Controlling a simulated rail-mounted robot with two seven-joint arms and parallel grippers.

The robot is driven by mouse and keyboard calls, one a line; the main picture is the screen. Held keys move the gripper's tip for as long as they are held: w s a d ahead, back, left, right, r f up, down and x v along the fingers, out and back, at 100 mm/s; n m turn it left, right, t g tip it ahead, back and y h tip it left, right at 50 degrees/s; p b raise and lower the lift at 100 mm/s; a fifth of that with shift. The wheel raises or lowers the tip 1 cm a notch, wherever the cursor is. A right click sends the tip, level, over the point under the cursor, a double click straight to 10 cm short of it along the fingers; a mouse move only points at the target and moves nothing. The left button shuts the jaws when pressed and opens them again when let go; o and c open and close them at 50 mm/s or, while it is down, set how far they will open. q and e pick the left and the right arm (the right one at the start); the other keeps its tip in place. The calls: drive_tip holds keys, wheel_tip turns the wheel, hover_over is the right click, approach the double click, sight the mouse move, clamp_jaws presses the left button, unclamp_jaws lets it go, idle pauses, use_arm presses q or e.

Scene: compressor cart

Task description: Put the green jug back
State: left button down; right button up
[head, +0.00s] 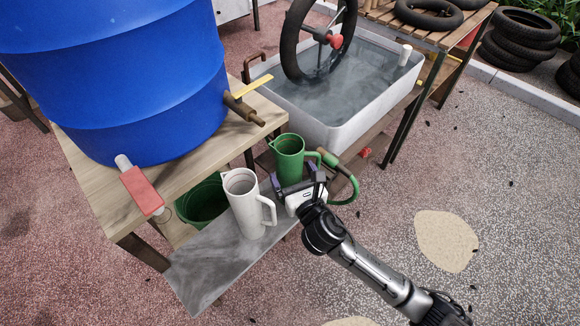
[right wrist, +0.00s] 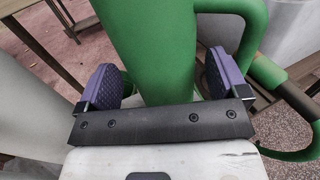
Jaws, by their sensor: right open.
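The green jug (head: 290,152) stands upright at the far end of the grey shelf, its handle toward the right. Its base is hidden behind my right gripper (head: 298,184). In the right wrist view the green jug (right wrist: 155,55) rises between the two purple finger pads of my right gripper (right wrist: 161,85). The fingers are open, one on each side of the jug body, with a gap visible at the left pad. The jug's handle (right wrist: 248,30) is beyond the right pad. My left gripper is not in view.
A white jug (head: 245,205) stands close by on the grey shelf (head: 205,262). A blue barrel (head: 120,80) with a brass tap (head: 243,108) sits on the wooden bench. A green bucket (head: 203,203) is underneath. A water tub (head: 345,130) and green hose (head: 350,185) are to the right.

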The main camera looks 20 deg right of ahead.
drive_tip(key=s+d+f+m+g+p, duration=0.1)
drive_tip(key=s+f+m+g, duration=0.3)
drive_tip(key=s+m, duration=0.7)
drive_tip(key=s+d+f+m+g+p, duration=0.1)
drive_tip(key=s+f+m+g, duration=0.4)
drive_tip(key=s+m, duration=0.6)
drive_tip(key=s+d+f+m+g+p, duration=0.1)
drive_tip(key=s+d+f+m+g, duration=0.2)
drive_tip(key=s+m, duration=0.8)
wheel_tip(320, 180, down, 2)
drive_tip(key=shift+s+m+g, duration=0.3)
drive_tip(key=shift+m+g, duration=0.4)
drive_tip(key=shift+g, duration=0.5)
drive_tip(key=shift+d, duration=0.15)
